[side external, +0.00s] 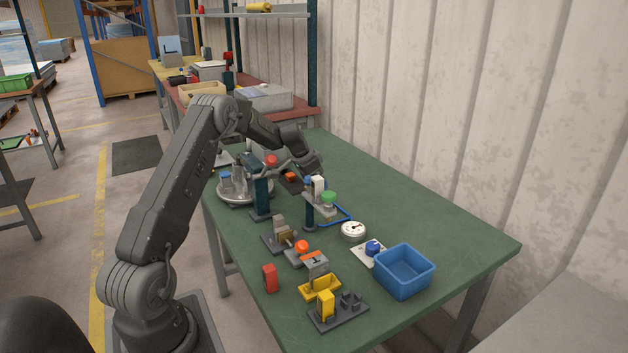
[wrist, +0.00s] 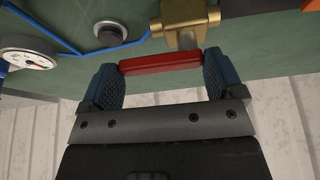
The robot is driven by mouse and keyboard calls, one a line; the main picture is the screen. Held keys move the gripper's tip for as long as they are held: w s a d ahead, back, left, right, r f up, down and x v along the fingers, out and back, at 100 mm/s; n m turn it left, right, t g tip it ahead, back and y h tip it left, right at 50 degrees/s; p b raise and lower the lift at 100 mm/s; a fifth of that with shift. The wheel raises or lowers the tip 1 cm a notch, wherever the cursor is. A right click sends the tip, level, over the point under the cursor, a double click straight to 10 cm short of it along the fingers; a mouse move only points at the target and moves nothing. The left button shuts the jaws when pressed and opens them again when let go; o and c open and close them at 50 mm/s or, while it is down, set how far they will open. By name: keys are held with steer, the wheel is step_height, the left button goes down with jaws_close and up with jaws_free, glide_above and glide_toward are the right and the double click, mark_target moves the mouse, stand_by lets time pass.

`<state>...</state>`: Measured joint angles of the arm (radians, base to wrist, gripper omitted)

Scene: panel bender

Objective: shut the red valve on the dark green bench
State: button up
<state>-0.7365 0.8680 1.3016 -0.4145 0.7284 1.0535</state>
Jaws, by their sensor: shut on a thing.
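The valve has a brass body (wrist: 186,18) at the top of the wrist view and a red bar handle (wrist: 160,62). The handle lies crosswise below the body in the picture. My gripper (wrist: 161,72) has its two blue ribbed fingers at the two ends of the handle, shut on it. My gripper is above the far part of the dark green bench (side external: 400,205) in the side view. There, the valve cannot be made out clearly among the parts around my gripper.
A white gauge (side external: 353,230) and a blue bin (side external: 404,270) stand on the right of the bench. A post with a green top (side external: 328,197) is close to my gripper. Several small fixtures fill the front, including a yellow one (side external: 320,288). A wall runs along the right.

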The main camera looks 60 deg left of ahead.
steer(key=m, duration=0.1)
steer(key=m+h, duration=0.1)
steer(key=s+m, duration=0.1)
steer(key=shift+a+m, duration=0.3)
steer(key=m, duration=0.1)
steer(key=m+h, duration=0.1)
steer(key=m+g, duration=0.1)
steer(key=shift+s+a+m+h, duration=0.25)
steer(key=shift+a+m+h, duration=0.05)
steer(key=shift+a, duration=0.05)
steer(key=m, duration=0.1)
steer(key=m+h, duration=0.1)
steer(key=m, duration=0.1)
steer(key=shift+s+a+m+g, duration=0.2)
steer(key=shift+a+m+g, duration=0.1)
steer(key=shift+a+g, duration=0.1)
steer(key=shift+s+a+m+g, duration=0.1)
steer(key=shift+a+m+g, duration=0.2)
steer(key=shift+m, duration=0.6)
steer(key=shift+a+m+g, duration=0.1)
steer(key=shift+m+g, duration=0.3)
steer(key=shift+m, duration=0.5)
steer(key=o, duration=1)
steer(key=shift+o, duration=0.2)
steer(key=shift+h, duration=0.3)
